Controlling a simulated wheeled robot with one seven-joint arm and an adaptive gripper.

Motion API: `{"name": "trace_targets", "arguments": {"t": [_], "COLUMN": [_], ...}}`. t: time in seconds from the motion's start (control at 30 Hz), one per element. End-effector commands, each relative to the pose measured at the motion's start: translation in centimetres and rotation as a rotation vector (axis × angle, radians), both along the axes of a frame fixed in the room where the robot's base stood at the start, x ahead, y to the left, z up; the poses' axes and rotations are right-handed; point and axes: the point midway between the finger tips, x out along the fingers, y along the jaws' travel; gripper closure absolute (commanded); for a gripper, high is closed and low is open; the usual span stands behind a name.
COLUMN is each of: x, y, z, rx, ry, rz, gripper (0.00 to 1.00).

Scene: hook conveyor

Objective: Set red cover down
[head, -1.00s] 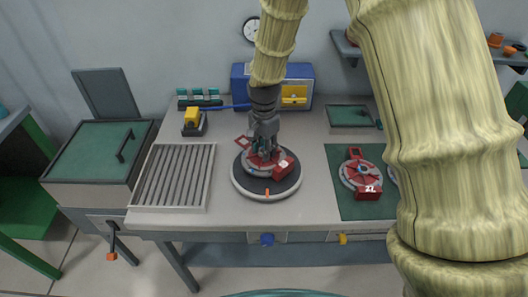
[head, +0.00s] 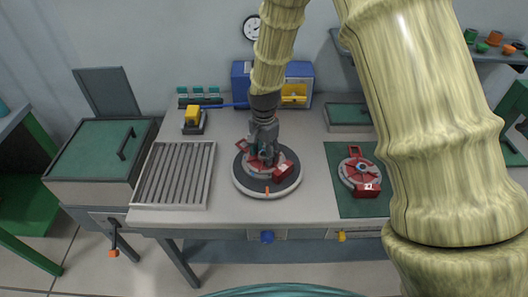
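A red cover (head: 281,169) sits low at the middle of a round turntable (head: 294,187) with a dark top and a pale rim. My gripper (head: 264,159) points down over the cover's centre, its fingers at the cover and partly hiding it. Whether the fingers are closed on it is too small to tell. A second red cover (head: 361,177) lies on the green mat (head: 371,207) to the right, with a white label at its front.
A slatted grey tray (head: 174,175) lies left of the turntable. A yellow-topped device (head: 193,119), a blue box (head: 240,83) and a green-topped box (head: 347,115) stand behind. The table between turntable and mat is clear.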

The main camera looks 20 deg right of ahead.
Motion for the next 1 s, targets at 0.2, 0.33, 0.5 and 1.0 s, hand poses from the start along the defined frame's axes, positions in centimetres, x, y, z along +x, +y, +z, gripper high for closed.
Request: {"name": "trace_targets", "arguments": {"t": [0.2, 0.33, 0.5, 1.0], "x": [0.0, 0.1, 0.1, 0.1], "y": [0.0, 0.0, 0.0, 0.0], "z": [0.3, 0.9, 2.7, 9.3], "rx": [0.0, 0.0, 0.0, 0.0], "ry": [-0.001, -0.002, -0.004, -0.002], "rz": [0.0, 0.0, 0.001, 0.0], "gripper": [0.46, 0.46, 0.46, 0.46]}}
